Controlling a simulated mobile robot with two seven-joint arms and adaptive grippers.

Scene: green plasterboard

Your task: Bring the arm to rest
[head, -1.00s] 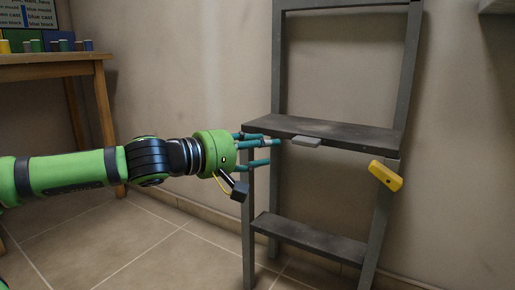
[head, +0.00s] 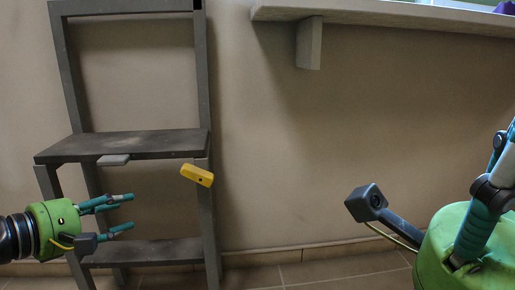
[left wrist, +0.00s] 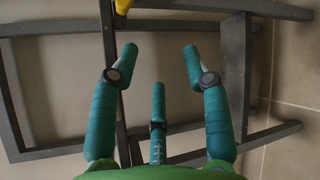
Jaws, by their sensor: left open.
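My left gripper (head: 131,211) is open and empty. In the head view it is in front of a dark grey frame stand (head: 135,145), its fingers pointing right, below the upper shelf. In the left wrist view its three teal fingers (left wrist: 158,75) are spread with nothing between them, and the grey bars (left wrist: 235,75) of the stand lie behind. My right gripper (head: 498,175) shows at the right edge as a green body with teal fingers, partly cut off. Its fingertips do not show clearly.
A yellow piece (head: 197,175) is on the stand's right leg. It also shows at the top of the left wrist view (left wrist: 123,5). A small grey block (head: 113,160) is at the shelf's front edge. A wall shelf (head: 400,18) with a bracket is at upper right. The wall below it is bare.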

